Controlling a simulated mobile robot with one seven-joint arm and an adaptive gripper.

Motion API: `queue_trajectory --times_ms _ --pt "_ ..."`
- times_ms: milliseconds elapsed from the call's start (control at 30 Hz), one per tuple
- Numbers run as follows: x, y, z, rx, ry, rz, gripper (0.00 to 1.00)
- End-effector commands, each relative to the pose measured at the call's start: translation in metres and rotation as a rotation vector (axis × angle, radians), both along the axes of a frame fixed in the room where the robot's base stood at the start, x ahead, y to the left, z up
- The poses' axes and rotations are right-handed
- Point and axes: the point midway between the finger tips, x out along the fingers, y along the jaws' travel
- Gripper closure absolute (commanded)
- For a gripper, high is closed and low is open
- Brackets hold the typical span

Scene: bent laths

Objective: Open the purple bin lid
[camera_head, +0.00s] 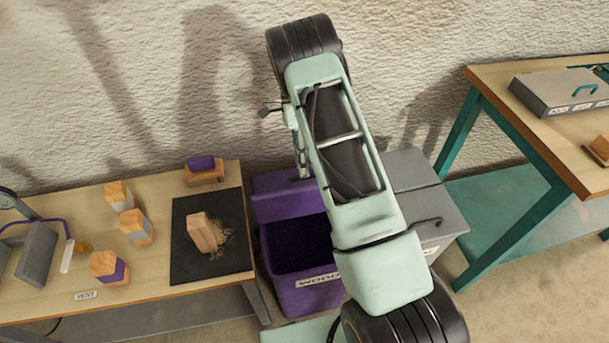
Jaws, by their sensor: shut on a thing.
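The purple bin (303,297) stands on the floor between the two tables, with a white label on its front. Its purple lid (277,197) is raised at the back, tilted up toward the wall, and the dark inside of the bin shows. My gripper (302,171) is only partly in view beside my pale green arm link. It is shut on the lid near its upper right edge. The arm hides the fingertips' exact contact and the bin's right side.
A grey bin (416,185) stands right of the purple one, partly behind my arm. The left table (150,270) holds several wooden blocks and a dark mat (184,262). The right table (500,80) carries a grey case (560,92). The textured wall is close behind.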

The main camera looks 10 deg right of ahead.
Motion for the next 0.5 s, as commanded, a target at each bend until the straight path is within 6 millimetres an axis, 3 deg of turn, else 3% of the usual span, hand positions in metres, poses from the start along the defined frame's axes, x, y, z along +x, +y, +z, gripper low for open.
queue_trajectory --times_ms 33,500 --pt "0.0 0.0 -0.019 0.002 0.003 -0.001 1.0" --pt "0.019 0.002 -0.027 0.007 0.048 -0.001 1.0"
